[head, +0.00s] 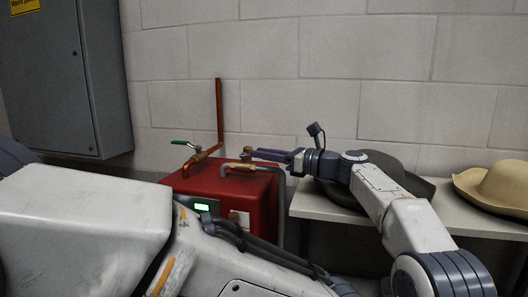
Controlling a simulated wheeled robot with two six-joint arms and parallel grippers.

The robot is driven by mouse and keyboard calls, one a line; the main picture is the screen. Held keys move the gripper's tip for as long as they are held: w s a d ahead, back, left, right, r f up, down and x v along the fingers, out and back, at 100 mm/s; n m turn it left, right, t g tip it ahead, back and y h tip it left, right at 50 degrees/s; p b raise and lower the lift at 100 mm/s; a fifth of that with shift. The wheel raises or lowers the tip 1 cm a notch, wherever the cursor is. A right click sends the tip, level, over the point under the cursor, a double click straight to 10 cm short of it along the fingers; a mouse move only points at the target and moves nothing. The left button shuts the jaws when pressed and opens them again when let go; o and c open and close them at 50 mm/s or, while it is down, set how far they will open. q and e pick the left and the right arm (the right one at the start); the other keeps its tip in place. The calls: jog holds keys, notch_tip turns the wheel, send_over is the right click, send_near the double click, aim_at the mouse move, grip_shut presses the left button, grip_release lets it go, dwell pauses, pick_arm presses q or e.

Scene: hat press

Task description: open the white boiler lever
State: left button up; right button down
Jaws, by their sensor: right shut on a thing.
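The red boiler (225,190) stands at the centre, with pipes and two valves on top. The valve with the green lever (182,143) is on its left. My right gripper (262,154) reaches in from the right, level, at this valve, and is shut on what appears to be the white lever. My left arm fills the lower left foreground; its gripper is out of view.
A copper pipe (220,112) rises behind the boiler. A white table (315,205) on the right carries a dark hat (400,172), partly behind my right arm, and a tan hat (500,184). A grey cabinet (60,75) hangs on the wall at left.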

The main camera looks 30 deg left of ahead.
jog(key=shift+a+f, duration=0.1)
jog(key=c, duration=0.8)
grip_release()
jog(key=shift+o, duration=0.2)
jog(key=shift+d+b, duration=0.35)
jog(key=d+b, duration=0.4)
jog(key=d, duration=0.5)
jog(key=shift+d+b, duration=0.4)
jog(key=shift+w, duration=0.1)
